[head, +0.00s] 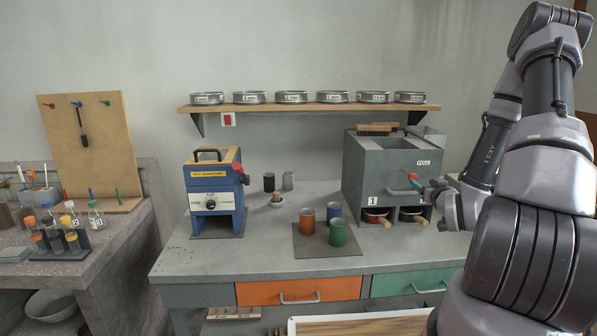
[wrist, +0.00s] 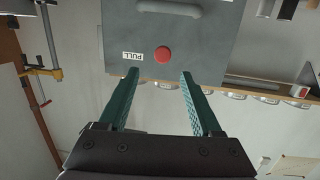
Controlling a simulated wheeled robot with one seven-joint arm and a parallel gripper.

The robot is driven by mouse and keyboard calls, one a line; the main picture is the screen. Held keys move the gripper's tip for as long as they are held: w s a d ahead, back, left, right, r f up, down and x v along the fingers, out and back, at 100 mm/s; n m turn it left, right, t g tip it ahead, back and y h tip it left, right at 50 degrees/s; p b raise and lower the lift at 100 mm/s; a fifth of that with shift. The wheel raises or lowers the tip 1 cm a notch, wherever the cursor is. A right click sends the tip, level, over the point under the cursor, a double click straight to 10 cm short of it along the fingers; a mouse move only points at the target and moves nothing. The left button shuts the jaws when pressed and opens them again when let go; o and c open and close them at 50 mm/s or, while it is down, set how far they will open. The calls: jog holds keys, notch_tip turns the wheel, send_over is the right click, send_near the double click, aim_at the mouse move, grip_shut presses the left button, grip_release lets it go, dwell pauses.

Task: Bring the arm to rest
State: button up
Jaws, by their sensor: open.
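My gripper (wrist: 160,74) is open, its two teal fingers apart with nothing held between them. In the wrist view, which is upside down, the fingers point at the front of a grey box (wrist: 205,50) with a PULL label. A red knob (wrist: 163,55) on that front shows just beyond the fingertips, between them in the picture. I cannot tell the exact gap.
Two round pans (head: 375,215) with wooden handles sit in the box's lower openings. Orange, blue and green cups (head: 338,232) stand on a dark mat (head: 310,248). A blue device (head: 213,190) stands left. A shelf (head: 300,108) with several tins is above. The bench's front right is clear.

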jog(key=s+a+r+m+g, duration=0.1)
jog(key=s+a+r+g, duration=0.15)
jog(key=r, duration=0.65)
jog(key=s+a+r+m+g, duration=0.1)
jog(key=s+a+r+g, duration=0.2)
jog(key=r, duration=0.6)
jog(key=s+a+r+g+y, duration=0.1)
jog(key=s+a+r, duration=0.2)
jog(key=s, duration=0.4)
jog(key=s+a+r+g+y, duration=0.1)
jog(key=s+a+r, duration=0.1)
jog(key=s+a, duration=0.3)
jog(key=s+a+r+m+g+y, duration=0.1)
jog(key=s+a+r+g, duration=0.1)
jog(key=s, duration=0.7)
jog(key=shift+a+r+y, duration=0.4)
jog(key=shift+a+r, duration=0.45)
jog(key=shift+a, duration=0.35)
